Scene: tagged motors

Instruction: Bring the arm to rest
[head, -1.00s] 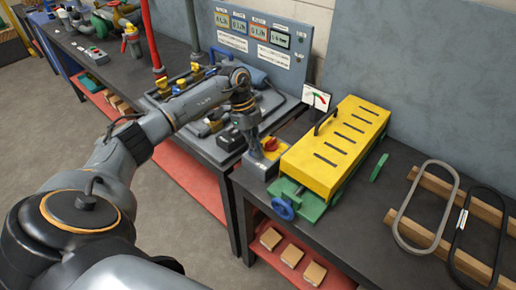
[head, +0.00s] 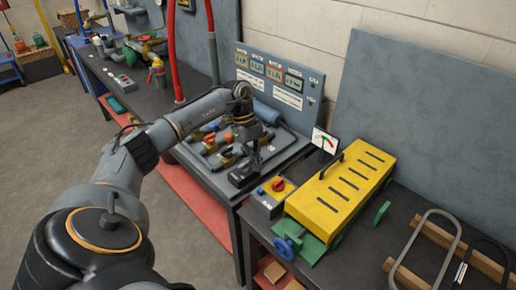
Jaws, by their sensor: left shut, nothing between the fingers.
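My left arm comes in from the lower left in the head view. Its gripper (head: 257,157) is shut and empty, pointing down above the front right part of the grey panel bench (head: 222,185). The red rotary switch on a yellow plate (head: 278,184) sits to the right of and below the gripper, apart from it in the picture. Part of the grey bench top behind the gripper is hidden by my arm. My right gripper is not in view.
A yellow slotted cover (head: 338,190) sits on a green machine with a blue handwheel (head: 284,247). A gauge card (head: 324,141) stands behind it. Red pipes (head: 168,50) rise at the bench's back left. Grey floor (head: 190,230) is open in front.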

